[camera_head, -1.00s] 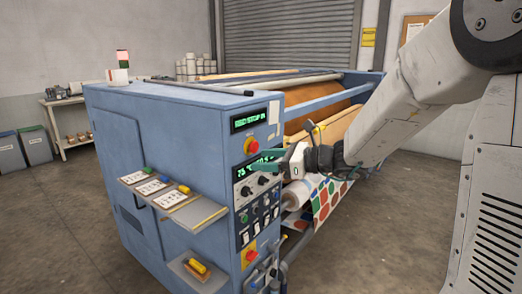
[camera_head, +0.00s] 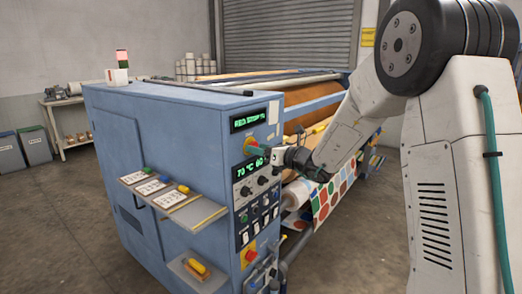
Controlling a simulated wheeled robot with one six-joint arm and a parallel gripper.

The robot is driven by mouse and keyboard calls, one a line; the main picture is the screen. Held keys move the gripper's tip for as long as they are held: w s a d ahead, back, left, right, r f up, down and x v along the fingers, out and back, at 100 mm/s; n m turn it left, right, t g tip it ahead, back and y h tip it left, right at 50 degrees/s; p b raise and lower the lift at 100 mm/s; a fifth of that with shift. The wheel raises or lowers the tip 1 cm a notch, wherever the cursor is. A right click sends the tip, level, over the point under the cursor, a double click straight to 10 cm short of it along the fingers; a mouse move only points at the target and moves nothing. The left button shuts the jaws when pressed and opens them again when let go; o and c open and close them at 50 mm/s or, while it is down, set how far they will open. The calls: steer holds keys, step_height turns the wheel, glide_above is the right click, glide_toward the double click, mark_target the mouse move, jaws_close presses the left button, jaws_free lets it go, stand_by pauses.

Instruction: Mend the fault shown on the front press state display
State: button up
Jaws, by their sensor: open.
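The blue press (camera_head: 190,125) has a front panel with a state display (camera_head: 248,119) at its top; its green text is too blurred to read surely. Below it is a red stop button (camera_head: 249,147) on a yellow plate, partly hidden. A second display (camera_head: 248,168) seems to read "70 °C 60". Under it are dark knobs (camera_head: 247,190) and a row of switches (camera_head: 256,222). A lower red button (camera_head: 250,255) sits on yellow.
A shelf (camera_head: 198,213) with cards and coloured markers juts from the press's left side. A lower shelf (camera_head: 197,277) holds a yellow-handled tool. Patterned cloth (camera_head: 326,195) and rollers lie right of the panel, beneath my arm.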

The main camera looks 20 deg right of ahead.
jaws_close()
steer(key=shift+v, duration=0.9)
jaws_free()
steer(key=v, duration=0.8)
